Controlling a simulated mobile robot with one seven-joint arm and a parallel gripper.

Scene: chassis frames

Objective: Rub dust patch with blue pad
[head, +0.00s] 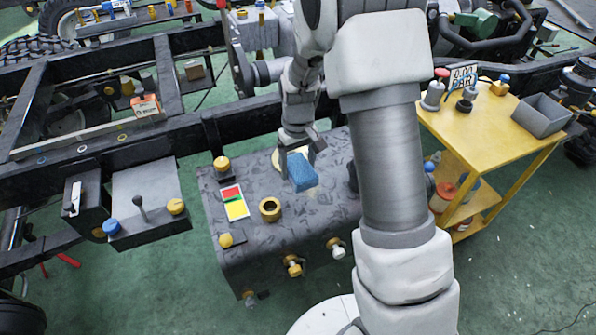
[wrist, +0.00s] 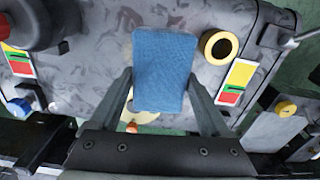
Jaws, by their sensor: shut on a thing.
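The blue pad (head: 301,173) is held between the fingers of my gripper (head: 297,145), over the top of the grey mottled tank. In the wrist view the blue pad (wrist: 164,68) fills the space between the two fingers of my gripper (wrist: 160,78). The pad hides much of the patch. I cannot tell whether the pad touches the tank.
The tank (head: 210,205) carries a brass filler ring (head: 270,208), a red, green and yellow label (head: 234,203) and yellow-capped fittings (head: 221,164). A yellow cart (head: 455,130) with a grey bin (head: 541,115) stands right. Black frame rails (head: 90,150) run left.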

